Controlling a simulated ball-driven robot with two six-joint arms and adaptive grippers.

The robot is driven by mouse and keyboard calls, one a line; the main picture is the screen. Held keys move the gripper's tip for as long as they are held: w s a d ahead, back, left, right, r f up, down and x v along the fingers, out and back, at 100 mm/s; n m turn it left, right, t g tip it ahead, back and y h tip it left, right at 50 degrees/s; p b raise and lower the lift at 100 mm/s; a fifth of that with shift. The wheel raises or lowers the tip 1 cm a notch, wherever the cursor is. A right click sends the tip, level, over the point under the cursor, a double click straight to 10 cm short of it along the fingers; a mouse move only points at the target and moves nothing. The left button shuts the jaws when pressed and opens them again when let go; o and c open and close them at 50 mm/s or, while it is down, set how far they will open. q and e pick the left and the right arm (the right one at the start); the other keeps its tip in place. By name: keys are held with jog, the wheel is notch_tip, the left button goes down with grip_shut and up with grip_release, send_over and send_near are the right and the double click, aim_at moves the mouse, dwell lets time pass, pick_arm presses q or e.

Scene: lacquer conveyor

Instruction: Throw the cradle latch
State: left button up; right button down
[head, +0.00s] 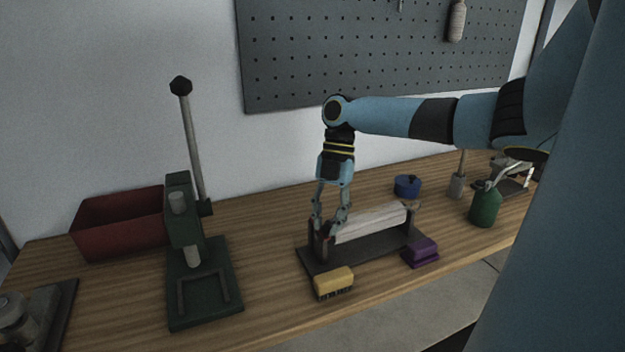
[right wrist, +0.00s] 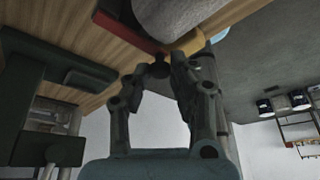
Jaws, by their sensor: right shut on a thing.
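The cradle (head: 375,252) is a dark base with upright end posts on the bench, and a pale roller (head: 370,222) lies across it. My right gripper (head: 325,232) reaches down from above at the cradle's left end. In the right wrist view, its fingertips (right wrist: 158,76) are shut on a small dark knob (right wrist: 159,67) at the end of a red lever (right wrist: 128,30), which looks like the cradle latch. In the head view the fingers largely hide the latch. The roller also shows in the right wrist view (right wrist: 175,14). My left gripper is in neither view.
A yellow brush (head: 334,282) sits close in front of the gripper, and a purple block (head: 420,251) is at the cradle's front right. A green press (head: 185,215) and red bin (head: 120,224) stand left. A blue tin (head: 407,186) and green can (head: 485,207) are right.

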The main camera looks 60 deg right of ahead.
dwell(0.3)
jog(key=c, duration=1.1)
grip_release()
jog(key=v, duration=1.2)
